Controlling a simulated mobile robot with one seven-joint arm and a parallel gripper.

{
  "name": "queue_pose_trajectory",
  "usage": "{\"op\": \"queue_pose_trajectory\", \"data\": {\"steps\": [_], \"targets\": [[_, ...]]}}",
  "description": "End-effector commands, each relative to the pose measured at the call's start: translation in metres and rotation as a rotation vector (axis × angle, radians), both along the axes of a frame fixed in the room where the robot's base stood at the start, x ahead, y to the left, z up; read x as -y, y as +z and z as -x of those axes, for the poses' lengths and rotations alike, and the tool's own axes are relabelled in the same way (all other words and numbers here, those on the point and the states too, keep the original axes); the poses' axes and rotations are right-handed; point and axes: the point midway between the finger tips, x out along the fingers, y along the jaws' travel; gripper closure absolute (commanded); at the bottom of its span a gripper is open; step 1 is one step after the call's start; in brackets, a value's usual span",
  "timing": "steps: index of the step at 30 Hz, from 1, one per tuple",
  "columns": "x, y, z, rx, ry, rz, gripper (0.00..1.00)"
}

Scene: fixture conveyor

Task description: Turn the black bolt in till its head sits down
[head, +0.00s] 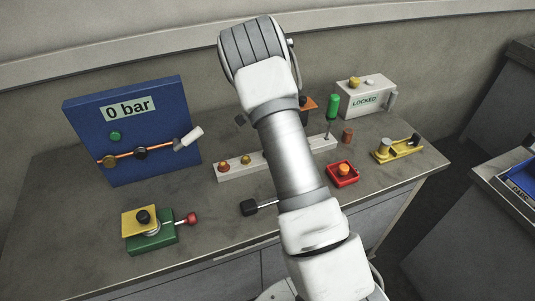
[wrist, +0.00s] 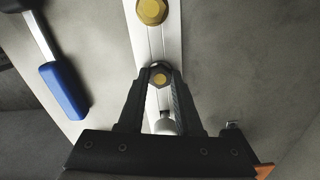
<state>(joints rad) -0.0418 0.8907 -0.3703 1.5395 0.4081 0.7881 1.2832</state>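In the wrist view a pale rail (wrist: 170,28) runs between my fingers. A dark-rimmed bolt head with a dull brass hex face (wrist: 160,76) is on it, between the fingertips; I cannot tell for sure that it is the black bolt. My gripper (wrist: 161,84) has a finger on each side of this head, with slight gaps showing. A rounded pale grey piece (wrist: 165,125) lies between the fingers nearer the palm. A brass hex bolt (wrist: 152,11) sits farther up the rail. In the head view my arm hides the gripper and the rail's middle (head: 228,174).
A blue-handled tool (wrist: 63,90) lies left of the rail. On the bench are a blue "0 bar" panel (head: 85,130), a green and yellow fixture (head: 150,241), a red tray (head: 331,178), a green-handled screwdriver (head: 333,106) and a white "LOCKED" box (head: 378,107).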

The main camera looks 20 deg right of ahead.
Motion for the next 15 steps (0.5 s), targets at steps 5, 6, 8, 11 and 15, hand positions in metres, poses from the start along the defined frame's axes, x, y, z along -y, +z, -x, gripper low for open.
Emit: {"op": "queue_pose_trajectory", "data": {"steps": [5, 6, 8, 11, 15], "targets": [[-0.0001, -0.0002, 0.0004, -0.001, 0.000, 0.000, 1.00], [-0.0001, -0.0002, 0.0004, -0.001, 0.000, 0.000, 1.00], [-0.0001, -0.0002, 0.0004, -0.001, 0.000, 0.000, 1.00], [-0.0001, -0.0002, 0.0004, -0.001, -0.001, 0.000, 1.00], [-0.0006, 0.0009, 0.0005, -0.002, -0.064, 0.000, 1.00]]}}
